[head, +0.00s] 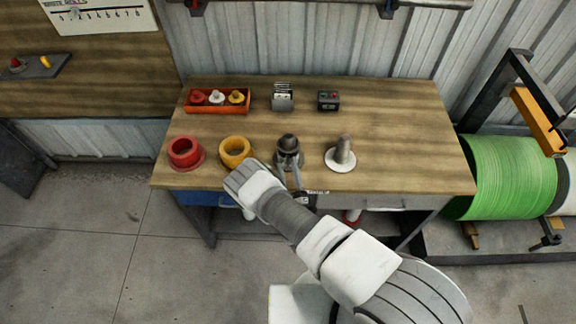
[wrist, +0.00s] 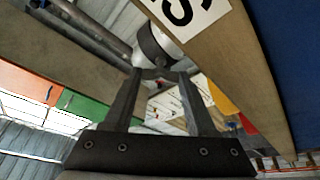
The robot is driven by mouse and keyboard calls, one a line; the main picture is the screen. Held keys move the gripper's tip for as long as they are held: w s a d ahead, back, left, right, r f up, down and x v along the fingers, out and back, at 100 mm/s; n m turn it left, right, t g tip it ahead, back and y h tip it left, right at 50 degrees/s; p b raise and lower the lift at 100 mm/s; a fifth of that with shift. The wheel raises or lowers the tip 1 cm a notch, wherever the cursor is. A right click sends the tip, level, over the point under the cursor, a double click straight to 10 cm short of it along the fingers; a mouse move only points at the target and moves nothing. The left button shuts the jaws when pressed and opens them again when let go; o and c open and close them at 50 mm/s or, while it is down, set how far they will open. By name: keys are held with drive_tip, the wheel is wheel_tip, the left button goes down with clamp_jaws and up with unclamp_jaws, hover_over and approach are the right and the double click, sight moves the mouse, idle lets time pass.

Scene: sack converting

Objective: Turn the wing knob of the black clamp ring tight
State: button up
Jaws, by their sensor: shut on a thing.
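The black clamp ring (head: 288,143) is at the front middle of the wooden workbench, on an upright post with a dark base. In the wrist view a black band (wrist: 154,47) shows around a pale round body, just beyond my fingertips. My gripper (head: 290,166) reaches in from the front, low against the ring's near side. In the wrist view my gripper (wrist: 156,74) has its fingertips close together at the band, shut on a small dark piece that looks like the wing knob. The fingertips mostly hide the knob, so its angle cannot be told.
A yellow ring (head: 235,152) and a red ring (head: 185,152) stand left of the clamp ring. A grey post on a white disc (head: 341,160) stands close right. Behind are an orange tray (head: 217,109), a slotted grey block (head: 282,99) and a dark button box (head: 328,101). The bench's right side is clear.

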drive_tip(key=m+h+p, duration=0.1)
drive_tip(key=m, duration=0.1)
drive_tip(key=shift+r+m+t+p, duration=0.1)
drive_tip(key=shift+m+t+p, duration=0.2)
drive_tip(key=shift+m+p, duration=0.1)
drive_tip(key=shift+m+h+p, duration=0.4)
drive_tip(key=shift+m+p, duration=0.05)
drive_tip(key=shift+m, duration=0.25)
drive_tip(key=shift+f, duration=0.2)
drive_tip(key=o, duration=1.4)
drive_tip(key=shift+s+a+f, duration=0.1)
drive_tip(key=shift+s, duration=0.05)
